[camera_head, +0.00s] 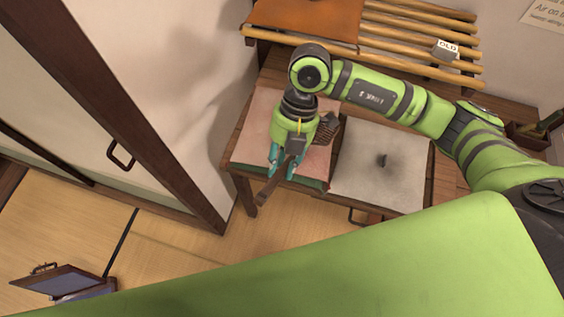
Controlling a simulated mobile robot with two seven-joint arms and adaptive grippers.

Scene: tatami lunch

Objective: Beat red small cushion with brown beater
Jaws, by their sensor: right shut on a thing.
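A flat pinkish-red cushion (252,147) lies on the left part of a low wooden table, with a green edge along its front. My right gripper (282,165) is above it, shut on a brown beater (266,192). The beater's handle sticks out past the table's front edge. Its woven brown head (327,130) shows behind the gripper, over the cushion's right side. I cannot tell whether the head touches the cushion. My right arm hides part of the cushion's back. My left gripper is not in view.
A slatted rack (400,58) with an orange cloth (310,18) and an "OLD" label stands behind. A door stands at left; an open dark case lies on the floor.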

